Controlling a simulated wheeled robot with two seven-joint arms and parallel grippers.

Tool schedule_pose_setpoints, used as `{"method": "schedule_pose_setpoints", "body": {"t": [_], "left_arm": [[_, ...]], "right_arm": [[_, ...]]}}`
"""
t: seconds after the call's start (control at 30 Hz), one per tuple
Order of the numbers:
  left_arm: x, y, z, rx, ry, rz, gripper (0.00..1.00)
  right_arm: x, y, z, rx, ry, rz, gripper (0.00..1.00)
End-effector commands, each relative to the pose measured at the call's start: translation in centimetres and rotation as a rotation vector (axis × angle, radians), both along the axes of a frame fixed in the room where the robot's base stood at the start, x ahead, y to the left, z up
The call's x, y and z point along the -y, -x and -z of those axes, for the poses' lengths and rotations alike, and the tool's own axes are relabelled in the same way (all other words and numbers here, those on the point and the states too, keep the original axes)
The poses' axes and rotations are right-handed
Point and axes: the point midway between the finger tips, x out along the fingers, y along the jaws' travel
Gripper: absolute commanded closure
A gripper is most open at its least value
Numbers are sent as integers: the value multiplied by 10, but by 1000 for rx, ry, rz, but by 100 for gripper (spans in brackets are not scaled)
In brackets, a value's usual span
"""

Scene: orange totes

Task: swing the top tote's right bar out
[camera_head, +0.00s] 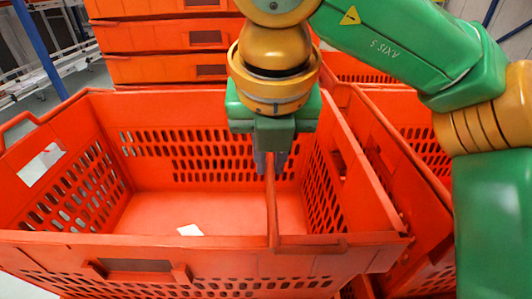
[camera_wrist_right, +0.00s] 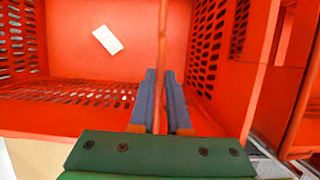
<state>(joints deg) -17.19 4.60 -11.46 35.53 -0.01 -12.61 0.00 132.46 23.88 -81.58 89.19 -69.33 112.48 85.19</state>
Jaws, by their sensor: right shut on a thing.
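The top tote (camera_head: 60,243) is an orange crate with slotted walls, open at the top, in the middle of the head view. Its right bar (camera_head: 272,215) is a thin orange rod running from front to back over the tote's opening, inward of the right wall. My right gripper (camera_head: 270,164) points down and is shut on the bar. In the right wrist view, the bar (camera_wrist_right: 163,35) passes between the two grey-blue fingers (camera_wrist_right: 161,78). The bar's far end is hidden behind the gripper in the head view. My left gripper is not in view.
A white label (camera_head: 190,230) lies on the tote's floor. Stacked orange totes (camera_head: 165,68) stand behind. Another orange tote (camera_head: 415,215) stands close on the right, with little gap. A blue post (camera_head: 40,48) and a grey rack are at the far left.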

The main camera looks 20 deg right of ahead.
Motion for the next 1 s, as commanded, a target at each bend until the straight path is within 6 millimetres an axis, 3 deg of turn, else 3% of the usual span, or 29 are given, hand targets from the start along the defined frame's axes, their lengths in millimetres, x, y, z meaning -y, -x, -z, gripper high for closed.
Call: {"method": "schedule_pose_setpoints", "body": {"t": [0.2, 0.47, 0.73, 1.0], "left_arm": [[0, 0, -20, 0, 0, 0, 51], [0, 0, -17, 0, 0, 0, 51], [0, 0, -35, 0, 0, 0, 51], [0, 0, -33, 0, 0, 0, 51]], "right_arm": [[7, 2, -25, 1, 1, 2, 96], [8, 2, -23, 0, 1, 2, 96], [23, 6, -46, 1, 1, 4, 96], [25, 7, -44, -2, 2, 2, 96]]}}
